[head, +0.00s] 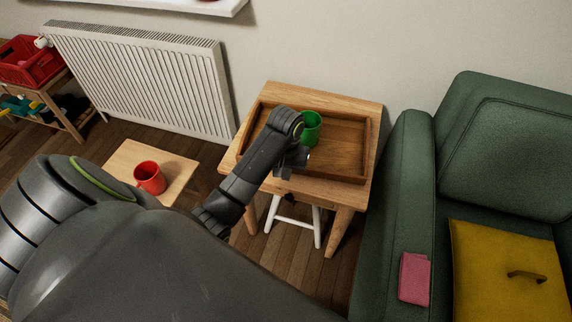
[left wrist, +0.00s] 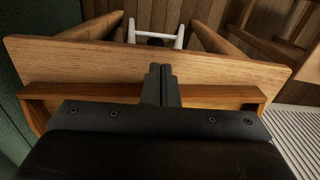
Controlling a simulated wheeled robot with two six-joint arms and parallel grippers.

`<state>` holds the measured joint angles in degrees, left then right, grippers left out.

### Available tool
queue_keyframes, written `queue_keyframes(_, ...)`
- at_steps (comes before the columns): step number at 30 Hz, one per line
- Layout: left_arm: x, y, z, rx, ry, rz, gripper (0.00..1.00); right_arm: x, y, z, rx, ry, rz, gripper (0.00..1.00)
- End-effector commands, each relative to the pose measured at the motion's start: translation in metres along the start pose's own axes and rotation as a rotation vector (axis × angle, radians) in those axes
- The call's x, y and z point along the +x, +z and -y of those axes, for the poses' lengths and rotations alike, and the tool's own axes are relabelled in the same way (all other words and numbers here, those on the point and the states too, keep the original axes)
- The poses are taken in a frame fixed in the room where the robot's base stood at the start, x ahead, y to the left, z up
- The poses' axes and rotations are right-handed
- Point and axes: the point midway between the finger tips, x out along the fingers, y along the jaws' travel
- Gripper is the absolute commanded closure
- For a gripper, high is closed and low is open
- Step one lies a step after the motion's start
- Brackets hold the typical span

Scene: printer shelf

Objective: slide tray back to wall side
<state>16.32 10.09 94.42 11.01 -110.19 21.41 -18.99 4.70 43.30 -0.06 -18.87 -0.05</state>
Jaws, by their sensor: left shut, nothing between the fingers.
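The brown wooden tray (head: 345,134) lies on a small wooden table (head: 335,100). A strip of bare tabletop shows between it and the wall. A green mug (head: 311,128) stands in the tray, partly behind my left arm. My left gripper (head: 291,170) is at the tray's front side, shut and empty; my wrist hides part of it. In the left wrist view, its closed fingers (left wrist: 160,70) cross over the tray's front wall (left wrist: 100,91) and reach above the front strip of tabletop (left wrist: 90,60). I cannot tell whether they touch the tray. My right gripper is out of view.
A green armchair (head: 405,150) stands close on the right, with a yellow cushion (head: 490,265) and a pink cloth (head: 414,278). A low table (head: 128,158) with a red mug (head: 150,177) is left. A radiator (head: 150,85) lines the wall. A white stool (head: 298,222) is underneath.

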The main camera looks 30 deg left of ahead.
Motion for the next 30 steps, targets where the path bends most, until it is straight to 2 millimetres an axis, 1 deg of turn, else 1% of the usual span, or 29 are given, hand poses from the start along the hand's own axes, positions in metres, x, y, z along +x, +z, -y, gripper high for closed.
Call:
queue_keyframes(1,0.015,0.001,0.000,0.000,0.000,0.004,1.00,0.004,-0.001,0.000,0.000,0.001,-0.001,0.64)
queue_keyframes(3,0.030,0.001,0.000,-0.001,0.000,0.004,1.00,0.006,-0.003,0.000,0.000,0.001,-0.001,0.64)
queue_keyframes(5,0.043,0.001,0.000,-0.001,-0.001,0.004,1.00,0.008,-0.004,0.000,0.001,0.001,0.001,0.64)
queue_keyframes(6,0.045,-0.004,0.000,0.000,-0.002,-0.001,1.00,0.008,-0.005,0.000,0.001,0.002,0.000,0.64)
queue_keyframes(10,0.041,-0.024,0.000,0.001,-0.002,-0.004,1.00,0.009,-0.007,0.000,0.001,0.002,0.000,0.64)
queue_keyframes(15,0.041,-0.036,0.001,0.001,-0.002,-0.001,1.00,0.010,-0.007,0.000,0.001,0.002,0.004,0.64)
queue_keyframes(30,0.041,-0.042,0.001,0.001,-0.001,-0.001,1.00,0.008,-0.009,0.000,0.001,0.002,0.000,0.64)
